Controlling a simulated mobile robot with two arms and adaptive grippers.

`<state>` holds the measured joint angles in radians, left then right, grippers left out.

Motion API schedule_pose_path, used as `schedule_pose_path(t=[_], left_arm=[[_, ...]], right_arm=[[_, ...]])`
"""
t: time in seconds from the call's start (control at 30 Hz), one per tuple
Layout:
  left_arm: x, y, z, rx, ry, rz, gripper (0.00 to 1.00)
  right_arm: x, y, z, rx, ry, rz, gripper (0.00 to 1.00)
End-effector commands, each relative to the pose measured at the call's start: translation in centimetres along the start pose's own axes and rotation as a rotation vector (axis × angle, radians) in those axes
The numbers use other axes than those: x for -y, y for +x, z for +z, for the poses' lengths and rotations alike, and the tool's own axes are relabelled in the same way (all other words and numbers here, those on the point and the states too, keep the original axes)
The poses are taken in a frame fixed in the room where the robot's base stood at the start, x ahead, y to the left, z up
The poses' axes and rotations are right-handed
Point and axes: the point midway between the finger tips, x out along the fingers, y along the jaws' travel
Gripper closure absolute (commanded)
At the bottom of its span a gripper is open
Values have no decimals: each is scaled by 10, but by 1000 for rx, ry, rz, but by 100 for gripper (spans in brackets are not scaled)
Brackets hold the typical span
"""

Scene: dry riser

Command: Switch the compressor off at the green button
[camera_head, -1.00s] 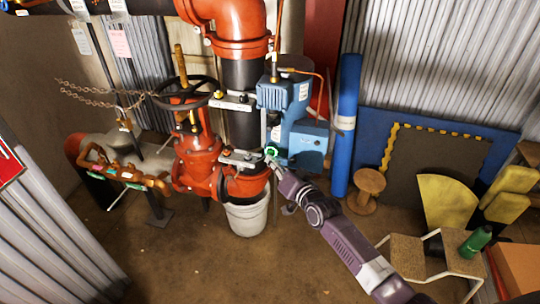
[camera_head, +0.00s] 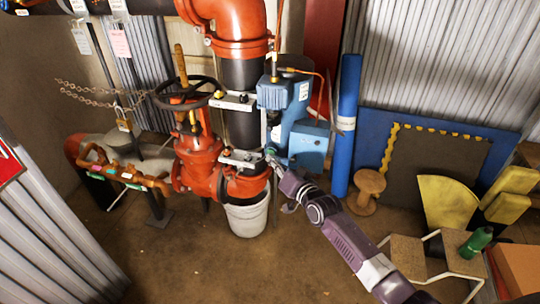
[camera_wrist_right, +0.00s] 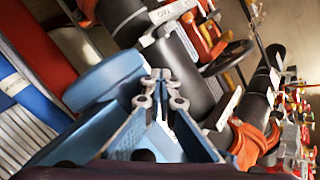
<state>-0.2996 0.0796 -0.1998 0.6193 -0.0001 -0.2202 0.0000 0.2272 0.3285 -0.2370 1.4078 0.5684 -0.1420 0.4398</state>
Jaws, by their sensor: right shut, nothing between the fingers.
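The blue compressor unit (camera_head: 283,96) is fixed beside the black vertical pipe, with a blue box (camera_head: 307,141) at its lower right. The green button (camera_head: 270,151) is at its lower left, small and partly hidden by my right gripper; its green looks dim. My right gripper (camera_head: 271,159) is shut and empty, with its tips at or very close to the button; I cannot tell whether they touch. In the right wrist view the shut fingertips (camera_wrist_right: 165,90) are in front of blue casing (camera_wrist_right: 105,80). My left gripper is out of view.
Red pipework and a valve with a black handwheel (camera_head: 187,94) stand left of the compressor. A white bucket (camera_head: 246,217) stands below. A blue roll (camera_head: 346,125) and a wooden spool (camera_head: 368,190) are to the right. The floor in front is clear.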

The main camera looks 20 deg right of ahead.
Motion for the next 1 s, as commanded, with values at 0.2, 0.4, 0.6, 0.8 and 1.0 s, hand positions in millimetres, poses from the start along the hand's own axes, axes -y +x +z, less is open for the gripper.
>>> schedule_pose_path(t=[0.2,0.4,0.6,0.8,1.0], left_arm=[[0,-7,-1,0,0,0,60],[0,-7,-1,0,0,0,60],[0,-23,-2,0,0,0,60],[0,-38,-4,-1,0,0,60],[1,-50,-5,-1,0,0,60]], right_arm=[[3,-5,0,-4,-1,1,100],[3,-5,1,-3,-1,0,100],[12,-16,6,0,2,1,100],[23,-30,17,-1,3,0,100],[31,-43,27,0,0,1,100]])
